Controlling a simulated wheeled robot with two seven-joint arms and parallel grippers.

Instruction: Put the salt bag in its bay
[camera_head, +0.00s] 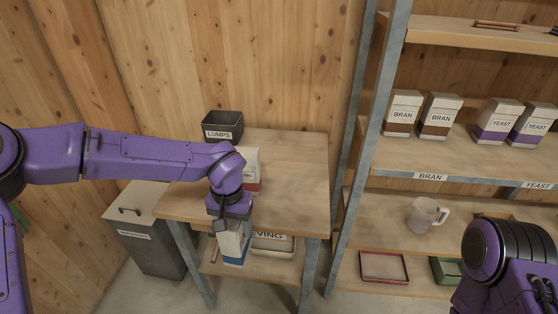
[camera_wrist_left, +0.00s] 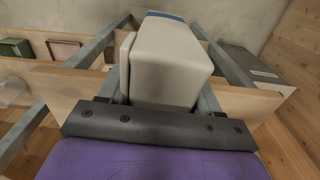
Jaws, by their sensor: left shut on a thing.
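A white bag with a blue band (camera_head: 234,246) hangs upright below my left gripper (camera_head: 231,222), in front of the small wooden table. My left gripper is shut on it. The bag also fills the middle of the left wrist view (camera_wrist_left: 168,62), between the two fingers, with a blue edge at its far end. No salt lettering is readable on it. No bay labelled salt shows; the visible shelf labels read BRAN (camera_head: 430,176) and YEAST (camera_head: 538,185). My right arm shows at the lower right, but its fingertips are out of frame.
Bran bags (camera_head: 438,117) and yeast bags (camera_head: 498,122) stand on the rack's middle shelf. A jug (camera_head: 426,215), a red tray (camera_head: 384,267) and a green tray (camera_head: 446,270) sit lower. A LUMPS bin (camera_head: 222,126) and another bag (camera_head: 249,168) are on the table (camera_head: 295,180).

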